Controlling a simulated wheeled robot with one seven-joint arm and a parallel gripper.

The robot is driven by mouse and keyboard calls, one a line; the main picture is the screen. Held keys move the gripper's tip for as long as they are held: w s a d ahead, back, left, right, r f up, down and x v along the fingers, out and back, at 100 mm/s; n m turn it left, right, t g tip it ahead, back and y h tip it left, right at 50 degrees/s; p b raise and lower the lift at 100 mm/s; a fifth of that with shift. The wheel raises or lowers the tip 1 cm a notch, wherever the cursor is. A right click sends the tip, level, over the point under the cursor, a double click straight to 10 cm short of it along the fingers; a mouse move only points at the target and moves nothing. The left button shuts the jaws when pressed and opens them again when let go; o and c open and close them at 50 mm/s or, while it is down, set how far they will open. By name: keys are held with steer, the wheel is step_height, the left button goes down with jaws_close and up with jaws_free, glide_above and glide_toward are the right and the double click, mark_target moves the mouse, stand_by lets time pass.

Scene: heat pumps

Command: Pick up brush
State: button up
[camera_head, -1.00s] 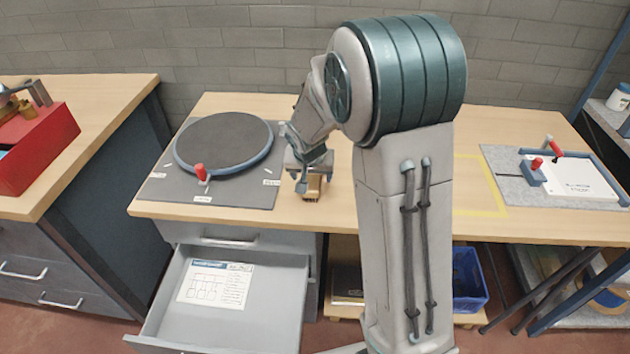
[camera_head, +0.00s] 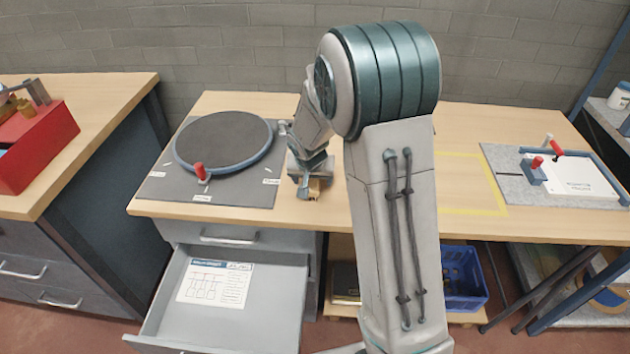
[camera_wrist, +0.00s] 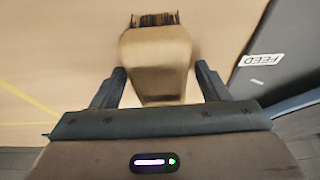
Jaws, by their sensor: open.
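The brush (camera_wrist: 155,55) lies on the wooden table in the wrist view, with a tan body and dark bristles pointing toward the top of the picture. My gripper (camera_wrist: 161,75) is open, with one finger on each side of the narrower end of the brush. Slight gaps seem to show between the fingers and the brush; whether either finger touches it I cannot tell. In the head view my gripper (camera_head: 309,190) is low over the table, and only a small part of the brush (camera_head: 314,186) shows beneath it.
A round dark turntable (camera_head: 222,138) on a grey mat stands left of my gripper. An open drawer (camera_head: 225,315) holding a printed sheet juts out below. A white fixture with red handles (camera_head: 575,178) sits at the right. Yellow tape (camera_head: 475,211) marks the table between.

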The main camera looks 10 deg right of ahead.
steer(key=c, duration=1.2)
steer(key=shift+r+p, duration=0.15)
steer(key=shift+p, duration=0.15)
